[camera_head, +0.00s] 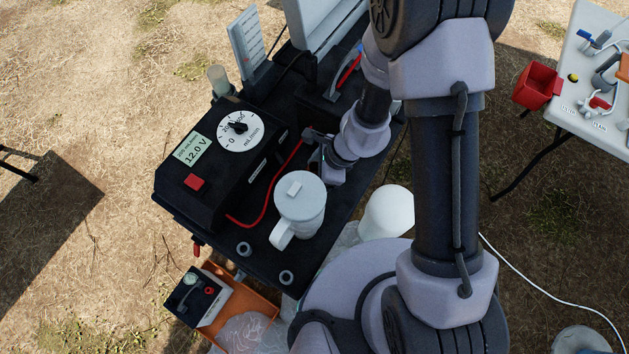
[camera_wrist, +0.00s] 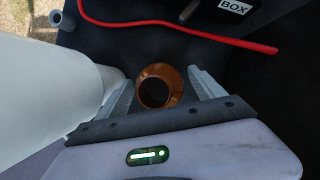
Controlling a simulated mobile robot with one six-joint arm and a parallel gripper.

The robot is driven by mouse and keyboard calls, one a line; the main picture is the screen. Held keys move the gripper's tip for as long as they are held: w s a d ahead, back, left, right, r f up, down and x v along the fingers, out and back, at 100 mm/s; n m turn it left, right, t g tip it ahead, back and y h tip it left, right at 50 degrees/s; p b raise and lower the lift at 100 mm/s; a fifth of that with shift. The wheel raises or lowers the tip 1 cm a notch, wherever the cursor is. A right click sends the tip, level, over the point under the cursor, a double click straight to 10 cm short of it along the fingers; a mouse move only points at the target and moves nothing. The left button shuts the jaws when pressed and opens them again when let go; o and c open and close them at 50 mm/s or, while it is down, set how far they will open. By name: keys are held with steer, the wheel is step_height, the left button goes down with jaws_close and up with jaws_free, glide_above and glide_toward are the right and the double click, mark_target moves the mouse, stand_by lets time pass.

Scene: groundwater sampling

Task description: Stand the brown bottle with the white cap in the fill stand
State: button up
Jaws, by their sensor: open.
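My gripper (camera_head: 322,160) is low over the black table top, just behind a white lidded jug. In the wrist view its two grey fingers (camera_wrist: 161,82) are spread apart. Between them is an amber-brown round thing (camera_wrist: 173,91) with a dark opening, seen from above. It may be a brown bottle or a holder; I cannot tell which. No white cap shows on it, and I cannot tell whether the fingers touch it. I cannot make out a brown bottle with a white cap or a clear fill stand in the head view.
The white jug (camera_head: 300,205) stands close by; its side fills the left of the wrist view. A red cable (camera_wrist: 200,37) curves near a black pump box (camera_head: 215,165) with a dial. A grey ring fitting (camera_wrist: 62,20) sits near the table edge. An orange crate (camera_head: 255,305) is below.

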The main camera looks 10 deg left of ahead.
steer(key=shift+r, duration=0.1)
jaws_close()
